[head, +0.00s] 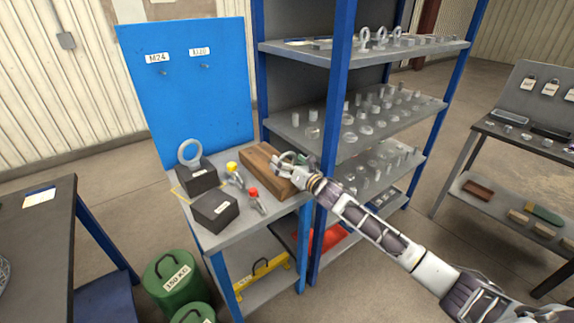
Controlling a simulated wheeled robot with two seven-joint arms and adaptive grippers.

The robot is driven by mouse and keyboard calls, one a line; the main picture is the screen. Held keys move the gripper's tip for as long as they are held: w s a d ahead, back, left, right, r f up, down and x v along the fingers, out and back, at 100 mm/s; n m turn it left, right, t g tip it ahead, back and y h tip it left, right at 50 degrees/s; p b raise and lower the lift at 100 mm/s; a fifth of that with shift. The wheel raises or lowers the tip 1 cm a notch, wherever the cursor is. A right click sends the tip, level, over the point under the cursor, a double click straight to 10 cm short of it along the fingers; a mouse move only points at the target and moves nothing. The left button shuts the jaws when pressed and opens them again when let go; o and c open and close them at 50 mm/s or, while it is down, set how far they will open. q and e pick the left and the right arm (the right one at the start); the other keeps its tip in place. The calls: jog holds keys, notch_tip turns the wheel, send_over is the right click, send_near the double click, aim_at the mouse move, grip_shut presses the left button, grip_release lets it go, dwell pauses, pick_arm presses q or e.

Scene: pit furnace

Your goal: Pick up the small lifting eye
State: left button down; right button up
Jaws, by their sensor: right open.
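My right gripper (282,164) reaches in from the right and is open at the right end of a brown wooden block (262,160) on the small grey table. Its fingers and wrist cover that end of the block, and I cannot tell whether a small lifting eye is between or under the fingers. A large grey lifting eye (190,152) stands upright on a dark labelled block (197,179) at the table's left, apart from the gripper. My left gripper is out of view.
A second dark block (214,211), a yellow-marked fitting (234,174) and a red-marked fitting (256,201) share the table (242,236). A blue board (190,100) stands behind. A blue-post shelf (420,119) with ring eyes (365,39) and small parts stands close right.

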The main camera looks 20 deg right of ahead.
jog(key=shift+r, duration=0.1)
jog(key=c, duration=1.4)
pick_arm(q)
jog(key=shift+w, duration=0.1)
pick_arm(e)
jog(key=shift+c, duration=0.2)
jog(key=shift+r, duration=0.1)
